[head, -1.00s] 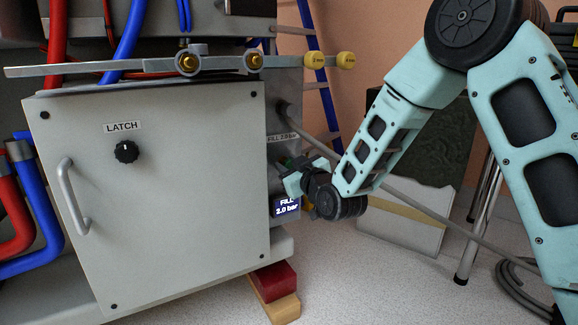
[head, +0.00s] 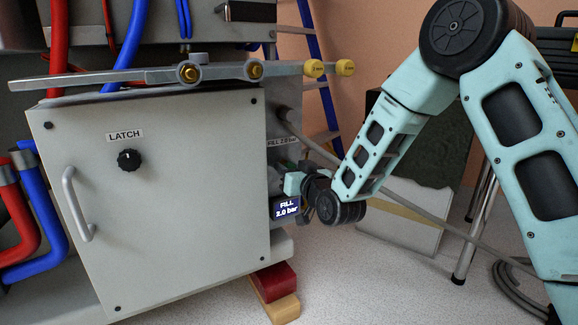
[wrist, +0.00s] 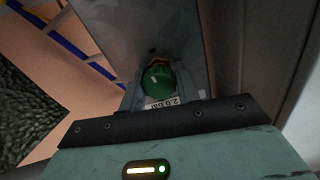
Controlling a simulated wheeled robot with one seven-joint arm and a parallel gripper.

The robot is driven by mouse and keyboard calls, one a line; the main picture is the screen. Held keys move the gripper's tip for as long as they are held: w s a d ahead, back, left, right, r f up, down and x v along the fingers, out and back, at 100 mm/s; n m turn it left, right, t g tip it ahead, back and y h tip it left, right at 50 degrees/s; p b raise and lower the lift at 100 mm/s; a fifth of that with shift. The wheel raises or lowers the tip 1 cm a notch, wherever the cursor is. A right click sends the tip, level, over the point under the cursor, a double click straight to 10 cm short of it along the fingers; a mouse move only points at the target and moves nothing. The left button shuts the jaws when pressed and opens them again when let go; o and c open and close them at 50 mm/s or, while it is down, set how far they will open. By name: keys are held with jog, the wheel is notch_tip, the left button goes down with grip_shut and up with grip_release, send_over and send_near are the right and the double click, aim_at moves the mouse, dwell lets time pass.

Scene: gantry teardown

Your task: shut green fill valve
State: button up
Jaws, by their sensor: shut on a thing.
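The green fill valve shows in the wrist view as a rounded green knob (wrist: 158,82) on the grey panel, just beyond my gripper's dark edge. In the head view my gripper (head: 290,182) is at the right side of the grey cabinet, by the fill label (head: 283,142) and above the display (head: 287,208) reading "FILL 2.0 bar". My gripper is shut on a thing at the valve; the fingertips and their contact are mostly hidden. In the wrist view a label (wrist: 161,103) by the knob appears upside down.
The cabinet door (head: 165,210) has a LATCH knob (head: 129,159) and a handle (head: 76,203). A grey hose (head: 400,205) slants down behind my arm. Red and tan blocks (head: 275,285) sit under the cabinet.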

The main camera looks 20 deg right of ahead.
jog(key=shift+m, duration=0.6)
jog(key=o, duration=1)
jog(key=shift+s+p, duration=0.1)
jog(key=shift+p, duration=0.2)
jog(key=shift+p+v, duration=7.2)
jog(key=shift+v, duration=1.4)
